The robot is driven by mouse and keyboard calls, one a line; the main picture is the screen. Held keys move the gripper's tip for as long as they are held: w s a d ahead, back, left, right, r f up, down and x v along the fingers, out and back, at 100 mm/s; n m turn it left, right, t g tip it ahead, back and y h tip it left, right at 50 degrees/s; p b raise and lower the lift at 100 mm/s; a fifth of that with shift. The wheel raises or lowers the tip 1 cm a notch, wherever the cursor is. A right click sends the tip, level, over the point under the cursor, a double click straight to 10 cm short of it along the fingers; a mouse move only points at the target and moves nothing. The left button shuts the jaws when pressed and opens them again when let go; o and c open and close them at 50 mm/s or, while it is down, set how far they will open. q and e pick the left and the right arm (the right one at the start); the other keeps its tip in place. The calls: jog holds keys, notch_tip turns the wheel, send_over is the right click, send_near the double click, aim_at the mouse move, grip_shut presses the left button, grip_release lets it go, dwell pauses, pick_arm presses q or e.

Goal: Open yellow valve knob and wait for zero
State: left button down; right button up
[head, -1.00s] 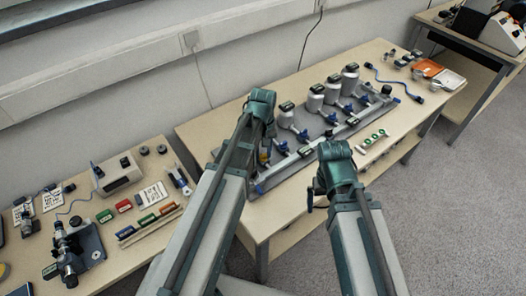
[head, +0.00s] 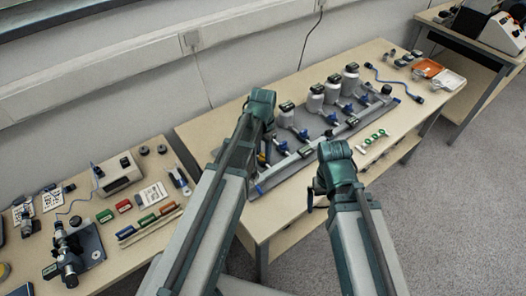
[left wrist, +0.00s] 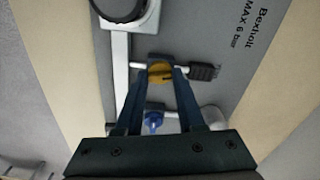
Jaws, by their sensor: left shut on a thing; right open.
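The yellow valve knob (left wrist: 160,73) is on a pipe fitting at the upper middle of the left wrist view, with a dark slot across its face. My left gripper (left wrist: 161,75) is shut on this knob, a blue-grey finger on each side. In the head view my left wrist (head: 262,105) hides most of the knob and the fingers. My right gripper (head: 316,198) hangs open and empty in front of the bench edge.
A grey panel (head: 268,184) on the bench carries several grey canisters with blue valves (head: 300,134). A round-headed gauge (left wrist: 122,8) is close to the knob, its face unseen. Instruments and coloured blocks fill the left table (head: 110,258).

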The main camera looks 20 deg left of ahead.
aim_at(263, 154)
pick_arm(q)
jog(key=shift+m, duration=1.2)
jog(key=c, duration=0.5)
grip_release()
jog(key=shift+r, duration=0.1)
notch_tip(263, 154, up, 14)
jog(key=p, duration=1.3)
jog(key=shift+f+p, duration=0.2)
jog(key=shift+p, duration=0.2)
notch_tip(263, 154, down, 13)
jog(key=b, duration=1.3)
jog(key=shift+f, duration=0.2)
